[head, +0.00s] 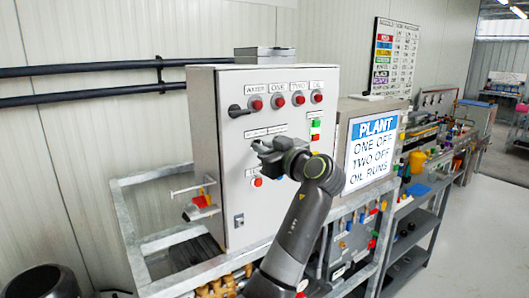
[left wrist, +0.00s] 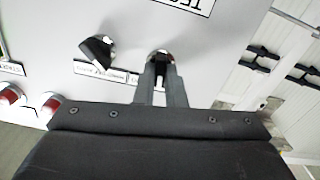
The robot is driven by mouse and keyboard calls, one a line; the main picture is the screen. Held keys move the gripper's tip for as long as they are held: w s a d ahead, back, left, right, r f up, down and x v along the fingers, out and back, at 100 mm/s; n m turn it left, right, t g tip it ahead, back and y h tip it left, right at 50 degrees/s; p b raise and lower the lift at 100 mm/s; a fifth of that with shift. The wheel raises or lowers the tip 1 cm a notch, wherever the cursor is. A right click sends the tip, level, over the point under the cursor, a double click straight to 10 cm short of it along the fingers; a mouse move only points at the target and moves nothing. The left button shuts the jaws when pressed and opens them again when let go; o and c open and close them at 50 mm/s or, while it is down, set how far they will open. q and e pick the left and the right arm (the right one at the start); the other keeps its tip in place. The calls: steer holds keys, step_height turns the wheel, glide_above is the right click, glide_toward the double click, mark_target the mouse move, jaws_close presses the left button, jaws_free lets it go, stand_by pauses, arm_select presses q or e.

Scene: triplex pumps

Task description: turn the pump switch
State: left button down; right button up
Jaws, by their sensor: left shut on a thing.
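The grey control cabinet (head: 235,195) stands in the middle of the head view, with red lamps, labels and black switches on its front. My left gripper (head: 263,150) is at the middle of this front, below a row of labels. In the left wrist view its two narrow fingers (left wrist: 160,72) are shut on a black pump switch with a bright round collar (left wrist: 160,55). The fingers hide most of that switch, so its setting cannot be read. A second black switch (left wrist: 97,50) sits tilted beside it, apart from the fingers. My right gripper is not in view.
Red lamps (left wrist: 50,103) sit close to the gripper body. Another black switch (head: 237,111) is at the cabinet's upper left. A screen (head: 371,150) right of the cabinet reads "PLANT, ONE OFF, TWO OFF, OIL RUNS". A metal frame (head: 150,243) surrounds the base; floor at right is clear.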

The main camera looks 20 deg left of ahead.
arm_select(q)
steer(key=shift+r+m, duration=0.1)
steer(key=shift+m, duration=0.7)
steer(key=c, duration=1.5)
jaws_free()
steer(key=shift+w, duration=0.1)
steer(key=b+v, duration=1.4)
steer(key=v, duration=0.3)
